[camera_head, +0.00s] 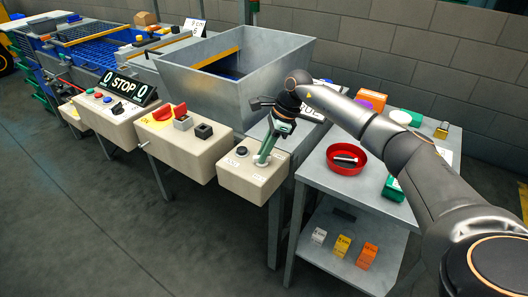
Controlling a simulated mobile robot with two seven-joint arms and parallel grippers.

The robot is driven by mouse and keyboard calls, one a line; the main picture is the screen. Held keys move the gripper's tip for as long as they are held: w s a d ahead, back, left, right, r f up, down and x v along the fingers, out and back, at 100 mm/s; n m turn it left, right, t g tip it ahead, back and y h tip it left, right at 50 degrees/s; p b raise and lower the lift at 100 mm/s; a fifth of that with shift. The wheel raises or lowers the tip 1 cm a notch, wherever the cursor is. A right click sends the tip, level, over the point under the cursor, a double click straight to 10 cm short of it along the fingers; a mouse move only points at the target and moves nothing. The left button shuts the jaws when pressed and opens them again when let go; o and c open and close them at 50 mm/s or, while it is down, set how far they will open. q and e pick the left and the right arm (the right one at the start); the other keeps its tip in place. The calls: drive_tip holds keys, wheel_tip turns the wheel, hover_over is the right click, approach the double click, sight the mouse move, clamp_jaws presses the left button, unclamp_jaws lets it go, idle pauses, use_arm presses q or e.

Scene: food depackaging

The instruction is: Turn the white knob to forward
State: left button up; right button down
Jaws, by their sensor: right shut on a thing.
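The control box (241,181) at the front of the machine is beige and carries a dark round button (242,151) on its top left. My right gripper (264,160) reaches down onto the right part of that box's top. It is shut there, and its fingers and hand cover what they hold. The white knob cannot be made out clearly; it is likely hidden by the gripper, so which way it points cannot be told. My left gripper is not in view.
A second box (170,152) with a red and yellow switch stands to the left, and beyond it one with a STOP sign (126,88). A large metal hopper (230,73) stands behind. A side table with a red bowl (345,158) and small packages is at the right.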

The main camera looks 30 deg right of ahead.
drive_tip(key=c, duration=0.9)
unclamp_jaws()
drive_tip(key=shift+o, duration=0.2)
drive_tip(key=v, duration=1.2)
drive_tip(key=shift+r, duration=0.25)
drive_tip(key=shift+s+d, duration=0.1)
